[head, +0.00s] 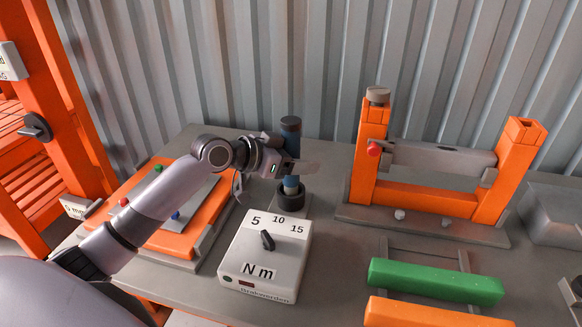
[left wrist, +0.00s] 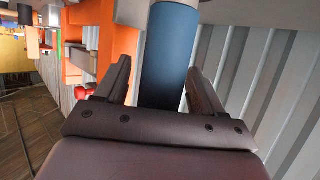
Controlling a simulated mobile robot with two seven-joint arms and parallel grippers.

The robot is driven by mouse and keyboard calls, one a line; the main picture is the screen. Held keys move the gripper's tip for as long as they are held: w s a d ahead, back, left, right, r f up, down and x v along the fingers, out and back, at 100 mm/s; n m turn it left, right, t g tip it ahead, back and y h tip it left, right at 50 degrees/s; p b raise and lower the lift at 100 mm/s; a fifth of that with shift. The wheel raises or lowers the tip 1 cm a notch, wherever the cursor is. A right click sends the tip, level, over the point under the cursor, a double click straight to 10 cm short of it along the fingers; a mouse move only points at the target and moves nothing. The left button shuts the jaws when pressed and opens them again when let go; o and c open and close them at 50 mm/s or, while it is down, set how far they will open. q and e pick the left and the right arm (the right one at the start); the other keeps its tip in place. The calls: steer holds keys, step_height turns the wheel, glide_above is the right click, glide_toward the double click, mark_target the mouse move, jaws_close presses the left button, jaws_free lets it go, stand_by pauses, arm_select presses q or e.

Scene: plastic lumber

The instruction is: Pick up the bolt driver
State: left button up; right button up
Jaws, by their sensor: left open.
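The bolt driver (head: 291,128) is a blue upright cylinder with a dark top and a grey lower part. It stands in a black round holder (head: 289,203) at the back of the table. My left gripper (head: 303,168) is at the driver, at about the middle of its height. In the left wrist view the blue driver body (left wrist: 168,60) lies between the two open fingers (left wrist: 160,85), with a gap seen on each side. The middle of the driver is partly hidden by the gripper in the head view. My right gripper is not in view.
A white torque box (head: 265,285) with a dial and "Nm" stands in front of the holder. An orange frame with a grey beam (head: 440,158) stands right. Green (head: 435,282) and orange bars lie front right. An orange panel (head: 160,240) is under my left arm. A corrugated wall is behind.

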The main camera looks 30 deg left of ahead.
arm_select(q)
steer(key=shift+c, duration=0.4)
steer(key=c, duration=1)
steer(key=shift+r, duration=0.1)
jaws_close()
